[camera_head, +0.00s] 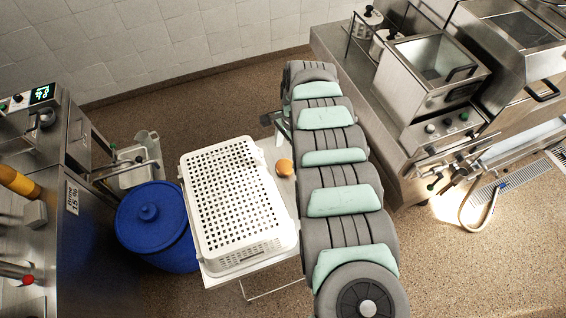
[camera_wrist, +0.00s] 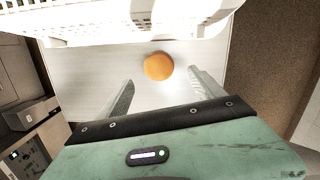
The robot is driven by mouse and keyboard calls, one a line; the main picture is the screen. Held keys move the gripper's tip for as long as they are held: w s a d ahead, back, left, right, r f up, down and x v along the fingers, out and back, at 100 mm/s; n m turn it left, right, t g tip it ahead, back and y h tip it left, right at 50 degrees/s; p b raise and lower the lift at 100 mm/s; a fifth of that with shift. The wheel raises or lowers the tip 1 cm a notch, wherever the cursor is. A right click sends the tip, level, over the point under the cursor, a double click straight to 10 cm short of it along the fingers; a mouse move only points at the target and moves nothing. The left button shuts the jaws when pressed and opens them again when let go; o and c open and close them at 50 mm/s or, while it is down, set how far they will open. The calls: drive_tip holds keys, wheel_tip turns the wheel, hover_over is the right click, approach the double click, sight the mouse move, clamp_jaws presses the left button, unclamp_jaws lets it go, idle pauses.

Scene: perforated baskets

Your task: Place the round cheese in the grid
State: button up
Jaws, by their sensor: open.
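The round orange cheese (camera_head: 284,167) lies on a pale table beside the right edge of the white perforated basket (camera_head: 205,245). In the wrist view the cheese (camera_wrist: 158,66) sits on the bare tabletop, ahead of my fingertips and roughly centred between them. The basket's side (camera_wrist: 75,42) runs along the top of that view, close to the cheese but apart from it. My gripper (camera_wrist: 160,82) is open and empty. In the head view my arm hides most of the gripper. The basket's flat perforated face shows a regular pattern of holes, with nothing on it.
A blue lidded barrel (camera_head: 160,225) stands left of the basket. Steel equipment (camera_head: 60,180) is at the far left, and a steel fryer unit (camera_head: 430,75) is at the right. Bare tabletop (camera_wrist: 85,70) surrounds the cheese on its near side and left.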

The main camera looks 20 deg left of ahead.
sight(285, 165)
drive_tip(key=shift+f, duration=0.8)
drive_tip(key=shift+s+a+f+p, duration=0.1)
drive_tip(key=shift+s+f+p, duration=0.1)
drive_tip(key=shift+f, duration=0.7)
drive_tip(key=shift+s+a+f+p, duration=0.15)
drive_tip(key=shift+f+p, duration=0.1)
drive_tip(key=shift+f, duration=0.6)
drive_tip(key=shift+s+d+f+p, duration=0.1)
drive_tip(key=shift+s+f+p, duration=0.1)
drive_tip(key=shift+f, duration=0.7)
drive_tip(key=c, duration=1.6)
drive_tip(key=shift+r, duration=0.1)
drive_tip(key=shift+c, duration=0.2)
drive_tip(key=shift+r, duration=0.1)
